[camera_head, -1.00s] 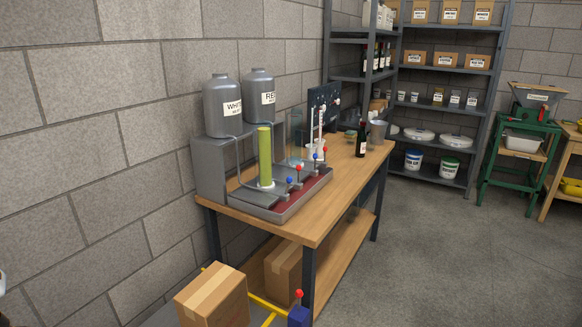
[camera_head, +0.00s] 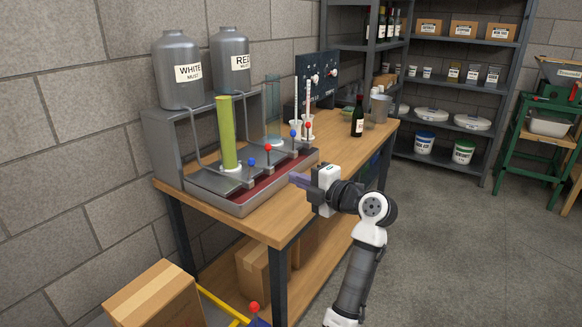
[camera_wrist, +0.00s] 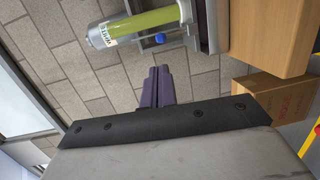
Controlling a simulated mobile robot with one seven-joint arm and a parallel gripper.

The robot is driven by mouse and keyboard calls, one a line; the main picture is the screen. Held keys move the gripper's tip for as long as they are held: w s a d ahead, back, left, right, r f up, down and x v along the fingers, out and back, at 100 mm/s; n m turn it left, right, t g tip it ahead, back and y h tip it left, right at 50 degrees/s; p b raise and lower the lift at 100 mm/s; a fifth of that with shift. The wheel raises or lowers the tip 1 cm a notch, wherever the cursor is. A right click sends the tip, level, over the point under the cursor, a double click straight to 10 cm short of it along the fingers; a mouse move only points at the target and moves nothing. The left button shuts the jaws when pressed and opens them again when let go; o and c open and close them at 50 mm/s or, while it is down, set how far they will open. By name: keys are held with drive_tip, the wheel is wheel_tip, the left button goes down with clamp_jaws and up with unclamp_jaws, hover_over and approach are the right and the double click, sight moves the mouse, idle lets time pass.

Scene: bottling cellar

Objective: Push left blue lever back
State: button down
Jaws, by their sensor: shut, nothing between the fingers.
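The left blue lever (camera_head: 251,161) has a round blue knob and stands on the grey dispenser (camera_head: 240,206), in front of the tall yellow-green cylinder (camera_head: 229,140). Its knob appears to be the blue one in the wrist view (camera_wrist: 159,38), just beyond my fingertips. A second blue lever (camera_head: 293,133) stands farther right. My gripper (camera_head: 296,179) is at the bench's front edge, right of and nearer than the left blue lever, apart from it. In the wrist view my gripper's purple fingers (camera_wrist: 158,72) are together and empty.
Red levers (camera_head: 268,147) and (camera_head: 308,125) stand beside the blue ones. WHITE (camera_head: 178,82) and RED (camera_head: 231,65) must tanks sit behind. A dark bottle (camera_head: 357,117) stands farther right. A cardboard box (camera_head: 155,298) is low at the front left. The bench's front strip (camera_head: 262,228) is bare.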

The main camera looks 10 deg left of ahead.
drive_tip(key=p, duration=0.5)
approach(251, 159)
drive_tip(key=x, duration=0.2)
drive_tip(key=f+x, duration=0.1)
drive_tip(key=x, duration=0.2)
drive_tip(key=shift+w+a+f, duration=0.2)
drive_tip(key=shift+w+a, duration=0.1)
drive_tip(key=shift+a, duration=0.05)
drive_tip(key=shift+b, duration=0.3)
drive_tip(key=shift+w+a+r+n+g+h+b, duration=0.3)
drive_tip(key=shift+a+r+g+h+b, duration=0.15)
drive_tip(key=shift+h+b, duration=0.25)
drive_tip(key=shift+w+a+r+g+h, duration=0.15)
drive_tip(key=shift+a+r+g+h, duration=0.25)
drive_tip(key=shift+a+h, duration=0.35)
drive_tip(key=shift+d+f, duration=0.1)
